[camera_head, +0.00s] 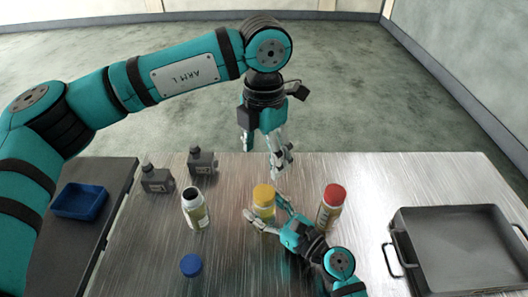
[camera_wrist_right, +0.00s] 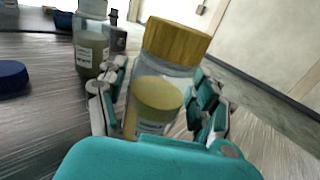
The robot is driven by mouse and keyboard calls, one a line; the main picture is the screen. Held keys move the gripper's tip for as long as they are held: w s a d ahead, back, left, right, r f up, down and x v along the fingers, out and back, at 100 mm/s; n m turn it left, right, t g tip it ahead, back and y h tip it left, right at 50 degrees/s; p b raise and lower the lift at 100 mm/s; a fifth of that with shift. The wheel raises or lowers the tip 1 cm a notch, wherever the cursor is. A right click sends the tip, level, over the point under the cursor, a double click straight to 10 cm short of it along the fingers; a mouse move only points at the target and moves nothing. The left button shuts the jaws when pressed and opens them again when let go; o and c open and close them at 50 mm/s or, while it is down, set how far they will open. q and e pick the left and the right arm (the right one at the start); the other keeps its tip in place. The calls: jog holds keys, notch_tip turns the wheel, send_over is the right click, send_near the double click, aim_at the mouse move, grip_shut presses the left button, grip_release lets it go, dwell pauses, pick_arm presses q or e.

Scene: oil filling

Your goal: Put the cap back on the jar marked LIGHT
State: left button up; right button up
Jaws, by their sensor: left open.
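A clear jar with a yellow cap (camera_head: 264,193) stands at the middle of the metal table; the cap sits on its mouth. In the right wrist view the yellow cap (camera_wrist_right: 176,41) and the jar's yellowish contents show; the label is too small to read. My right gripper (camera_head: 264,208) is low at this jar, its fingers closed against both sides. My left gripper (camera_head: 281,165) is open and empty, just above and behind the yellow cap. An uncapped jar (camera_head: 196,211) with a dark mouth stands to the left. A blue cap (camera_head: 191,265) lies on the table in front of it.
A red-capped jar (camera_head: 330,206) stands close to the right of my right gripper. Two dark grey bottles (camera_head: 157,179) (camera_head: 202,163) stand at the back left. A grey handled tray (camera_head: 450,214) is at the right; a blue bin (camera_head: 80,203) is on the left side table.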

jog(key=shift+o, duration=0.8)
jog(key=v, duration=1.2)
